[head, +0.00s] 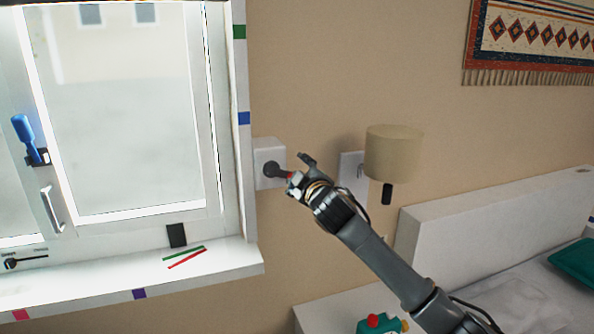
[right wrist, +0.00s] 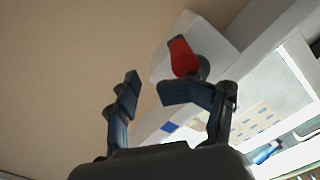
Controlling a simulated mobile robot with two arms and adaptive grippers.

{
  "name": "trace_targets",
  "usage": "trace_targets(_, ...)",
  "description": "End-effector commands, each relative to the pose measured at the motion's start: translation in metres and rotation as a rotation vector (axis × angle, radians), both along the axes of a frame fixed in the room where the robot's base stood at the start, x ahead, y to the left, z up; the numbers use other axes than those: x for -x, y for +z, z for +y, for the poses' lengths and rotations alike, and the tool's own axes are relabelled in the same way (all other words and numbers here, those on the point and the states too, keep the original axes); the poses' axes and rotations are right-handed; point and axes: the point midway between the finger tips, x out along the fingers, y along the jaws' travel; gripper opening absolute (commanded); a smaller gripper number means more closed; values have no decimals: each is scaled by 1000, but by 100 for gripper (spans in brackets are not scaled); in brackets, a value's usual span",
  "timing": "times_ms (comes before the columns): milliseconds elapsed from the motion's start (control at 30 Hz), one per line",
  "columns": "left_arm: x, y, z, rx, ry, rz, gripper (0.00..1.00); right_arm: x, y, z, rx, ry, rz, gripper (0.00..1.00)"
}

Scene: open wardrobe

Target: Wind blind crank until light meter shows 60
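A white box (head: 264,150) on the wall right of the window carries a dark round hub (head: 272,169) with a short arm. Its red handle (right wrist: 183,58) shows clearly in the right wrist view, in front of the white box, just beyond my fingertips. My right gripper (head: 299,173) is beside the hub in the head view. In the right wrist view its two fingers (right wrist: 149,88) are apart, with nothing clearly held between them. I cannot tell whether a finger touches the handle. No readable light meter number shows. My left gripper is not in view.
A lamp (head: 393,152) hangs on the wall right of my gripper. The window sill (head: 110,308) bears a small black block (head: 177,235) and red and green strips. A small scale with a dark knob (head: 11,263) is at lower left. A bed headboard (head: 470,225) stands at right.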

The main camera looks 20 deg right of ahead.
Motion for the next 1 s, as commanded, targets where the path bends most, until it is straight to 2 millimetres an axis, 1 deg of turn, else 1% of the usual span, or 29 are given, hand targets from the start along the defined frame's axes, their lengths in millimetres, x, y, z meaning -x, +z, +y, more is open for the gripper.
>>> trace_targets(367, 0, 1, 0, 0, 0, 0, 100, 1, 1, -1, 0, -2, -1, 47)
trace_targets(1000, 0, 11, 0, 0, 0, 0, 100, 46, 1, -1, 0, 1, -1, 47)
